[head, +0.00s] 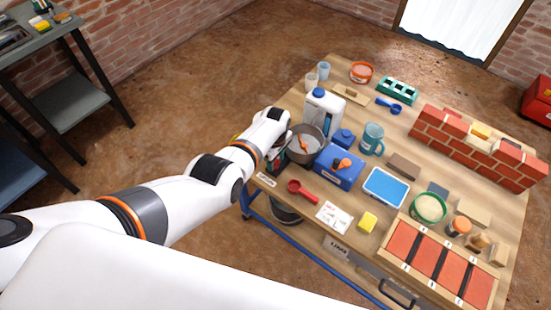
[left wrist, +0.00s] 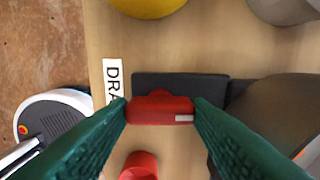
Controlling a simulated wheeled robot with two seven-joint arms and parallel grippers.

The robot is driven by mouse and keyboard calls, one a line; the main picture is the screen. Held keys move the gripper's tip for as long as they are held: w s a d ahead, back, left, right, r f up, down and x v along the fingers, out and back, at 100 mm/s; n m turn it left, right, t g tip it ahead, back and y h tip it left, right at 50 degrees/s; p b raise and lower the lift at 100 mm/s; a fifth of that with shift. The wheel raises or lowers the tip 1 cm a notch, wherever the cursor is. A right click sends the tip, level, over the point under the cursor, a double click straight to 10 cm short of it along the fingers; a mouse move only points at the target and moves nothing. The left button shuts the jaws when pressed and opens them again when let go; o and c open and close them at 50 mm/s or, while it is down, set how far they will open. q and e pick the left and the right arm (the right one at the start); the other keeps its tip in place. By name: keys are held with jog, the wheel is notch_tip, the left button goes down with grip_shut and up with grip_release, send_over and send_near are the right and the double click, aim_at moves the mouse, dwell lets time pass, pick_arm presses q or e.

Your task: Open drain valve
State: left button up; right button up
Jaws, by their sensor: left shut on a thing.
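The red valve handle (left wrist: 160,108) lies across a dark base plate (left wrist: 180,84) in the left wrist view. My left gripper (left wrist: 160,112) has its green fingers on either side of the handle, shut on it. A white label reading "DRA" (left wrist: 112,78) lies beside it, partly covered by a finger. In the head view my left gripper (head: 278,156) is at the table's left edge beside the grey mixing pot (head: 305,148), and my arm mostly hides the valve. The label (head: 266,180) shows just in front of it. My right gripper is not in view.
A dark rounded body (left wrist: 280,115) stands close right of the fingers. A red part (left wrist: 140,166) lies just below them. On the table are a blue box (head: 338,170), a white jug (head: 320,112), a red scoop (head: 302,190) and a brick wall (head: 480,150).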

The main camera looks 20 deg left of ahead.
pick_arm(q)
jog(key=shift+w+r, duration=0.1)
jog(key=o, duration=1)
notch_tip(320, 180, up, 5)
jog(key=p, duration=0.3)
notch_tip(320, 180, up, 7)
jog(key=shift+f+p, duration=0.1)
jog(key=shift+p, duration=0.5)
